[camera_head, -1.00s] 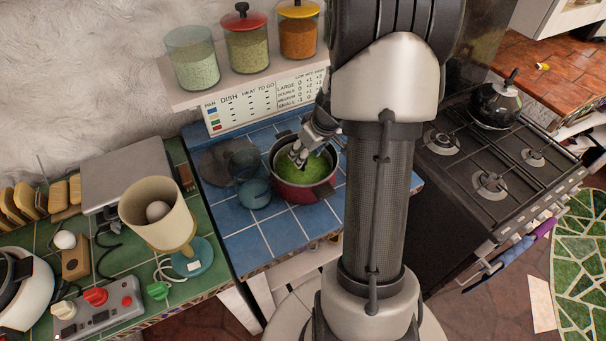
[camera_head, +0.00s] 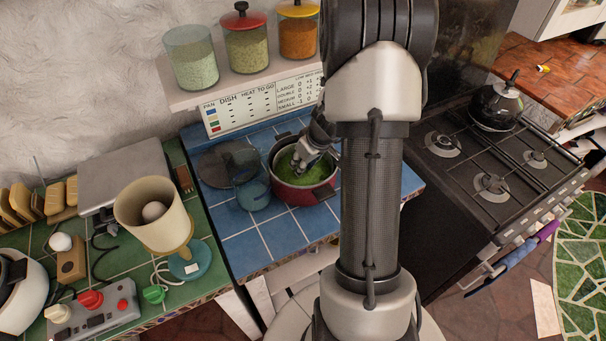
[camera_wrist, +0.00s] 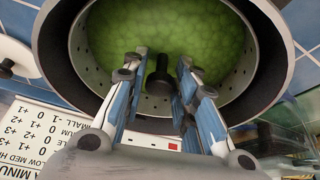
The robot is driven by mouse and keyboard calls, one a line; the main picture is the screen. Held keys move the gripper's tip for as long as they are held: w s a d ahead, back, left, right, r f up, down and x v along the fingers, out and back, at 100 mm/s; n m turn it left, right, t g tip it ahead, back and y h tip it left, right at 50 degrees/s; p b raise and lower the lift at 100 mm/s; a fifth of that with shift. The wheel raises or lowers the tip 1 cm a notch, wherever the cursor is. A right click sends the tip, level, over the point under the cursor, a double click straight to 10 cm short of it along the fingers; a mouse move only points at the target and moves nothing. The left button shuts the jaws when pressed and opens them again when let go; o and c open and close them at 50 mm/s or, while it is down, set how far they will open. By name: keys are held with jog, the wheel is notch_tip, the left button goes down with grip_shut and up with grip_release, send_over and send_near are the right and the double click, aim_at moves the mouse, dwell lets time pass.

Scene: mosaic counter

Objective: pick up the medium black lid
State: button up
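A dark red pot (camera_head: 306,193) with green contents stands on the blue tiled counter; it also shows in the wrist view (camera_wrist: 62,45). A black knob (camera_wrist: 158,82) stands over the green contents in the wrist view. I cannot tell whether a clear lid spreads beneath it. My gripper (camera_wrist: 160,70) is open, with one finger on each side of the knob and gaps visible between. In the head view my gripper (camera_head: 300,166) is over the pot's mouth, and the knob is not discernible. A dark round disc (camera_head: 211,170) lies on the counter left of the pot, partly behind glassware.
Blue glassware (camera_head: 252,194) stands close to the pot's left. A sign (camera_head: 250,103) and a shelf with jars (camera_head: 247,45) are behind. The stove (camera_head: 470,180) with a black kettle (camera_head: 497,104) is at right. A beige cup-shaped holder (camera_head: 150,225) stands at left.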

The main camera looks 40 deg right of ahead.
grip_shut()
jog(key=shift+r, duration=0.1)
dwell(0.4)
notch_tip(320, 180, up, 20)
jog(key=p, duration=0.6)
jog(key=shift+p, duration=0.3)
